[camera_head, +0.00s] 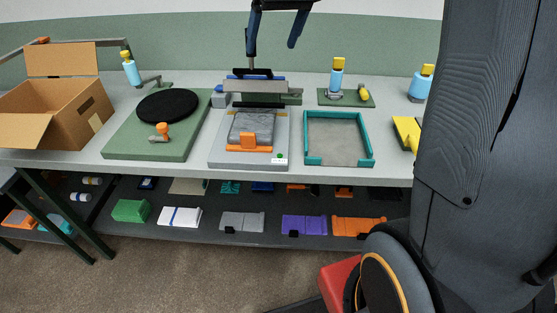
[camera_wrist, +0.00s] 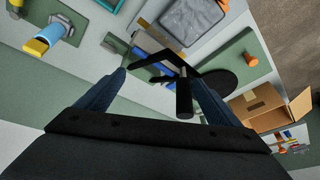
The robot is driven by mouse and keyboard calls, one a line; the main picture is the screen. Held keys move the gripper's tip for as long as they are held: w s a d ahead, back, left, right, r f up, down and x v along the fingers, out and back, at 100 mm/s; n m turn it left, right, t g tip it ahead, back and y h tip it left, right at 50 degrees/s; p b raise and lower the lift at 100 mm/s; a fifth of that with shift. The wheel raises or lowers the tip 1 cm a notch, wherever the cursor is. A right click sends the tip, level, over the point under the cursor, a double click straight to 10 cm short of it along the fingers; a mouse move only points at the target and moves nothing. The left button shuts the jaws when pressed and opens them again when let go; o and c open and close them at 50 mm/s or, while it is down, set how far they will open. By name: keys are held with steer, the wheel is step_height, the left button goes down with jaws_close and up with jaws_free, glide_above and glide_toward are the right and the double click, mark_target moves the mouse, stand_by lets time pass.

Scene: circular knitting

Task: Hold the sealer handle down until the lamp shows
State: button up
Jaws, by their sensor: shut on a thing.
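The sealer stands mid-table in the head view, with a light grey base (camera_head: 216,157) and a grey bar (camera_head: 240,87) across its back. A grey pouch (camera_head: 254,125) lies on the base behind an orange block (camera_head: 249,142). A small green lamp spot (camera_head: 280,156) shows at the base's front right corner. My gripper (camera_head: 272,49) is above the back of the sealer. In the wrist view, the black sealer handle (camera_wrist: 184,98) lies between the blue fingers of my gripper (camera_wrist: 158,76), nearer the right one. My gripper is shut on the handle; the exact contact is unclear.
A green board (camera_head: 116,145) with a black disc (camera_head: 168,105) stands left, beside an open carton (camera_head: 60,120). A teal-rimmed tray (camera_head: 308,140) is right of the sealer. Bottles (camera_head: 337,78) stand behind. My own arm covers the right side.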

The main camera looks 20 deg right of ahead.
steer(key=shift+o, duration=0.3)
steer(key=shift+w+d+r, duration=0.15)
steer(key=shift+d, duration=0.2)
steer(key=shift+r, duration=0.25)
steer(key=shift+d+r+p, duration=0.1)
steer(key=shift+r+p, duration=0.3)
steer(key=shift+p, duration=0.1)
steer(key=shift+c, duration=1.3)
steer(key=shift+s+d+r, duration=0.25)
steer(key=shift+s+r, duration=0.05)
steer(key=shift+r, duration=0.05)
steer(key=c, duration=0.5)
steer(key=p+v, duration=0.3)
steer(key=shift+s+a+r, duration=0.25)
steer(key=shift+a, duration=0.05)
steer(key=shift+c, duration=0.2)
